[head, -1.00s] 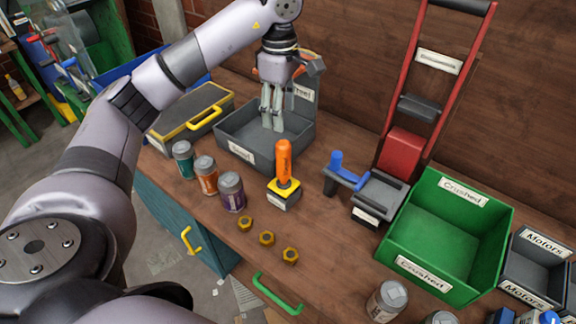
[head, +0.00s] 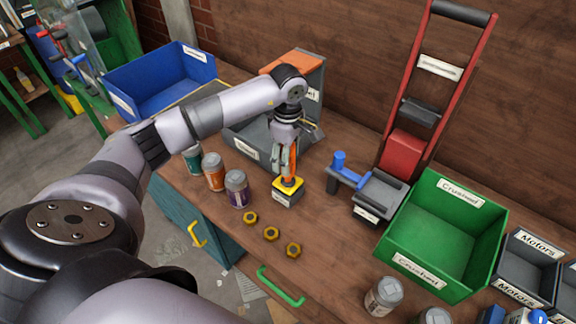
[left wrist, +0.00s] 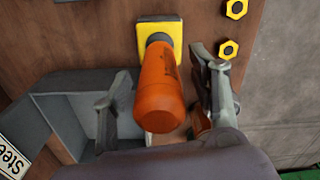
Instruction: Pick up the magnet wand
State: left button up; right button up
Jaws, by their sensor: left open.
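The magnet wand has an orange handle and a yellow and grey square base (head: 288,189). It stands upright on the bench. My left gripper (head: 287,163) is at the handle from above, partly hiding it in the head view. In the left wrist view the orange handle (left wrist: 160,88) stands between the two open fingers (left wrist: 160,95), with the yellow base below. The fingers appear on either side of the handle, with a visible gap at least on the right. My right gripper is not in view.
A grey steel bin (head: 245,150) stands just behind the wand. Several cans, such as a purple one (head: 237,190), are to the left. Brass nuts (head: 271,234) lie in front. A blue-handled tool (head: 345,172) and a green crushed bin (head: 420,268) are to the right.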

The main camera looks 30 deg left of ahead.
pick_arm(q)
jog(key=shift+f, duration=1.25)
jog(key=shift+c, duration=0.5)
jog(key=shift+w, duration=0.1)
grip_shut()
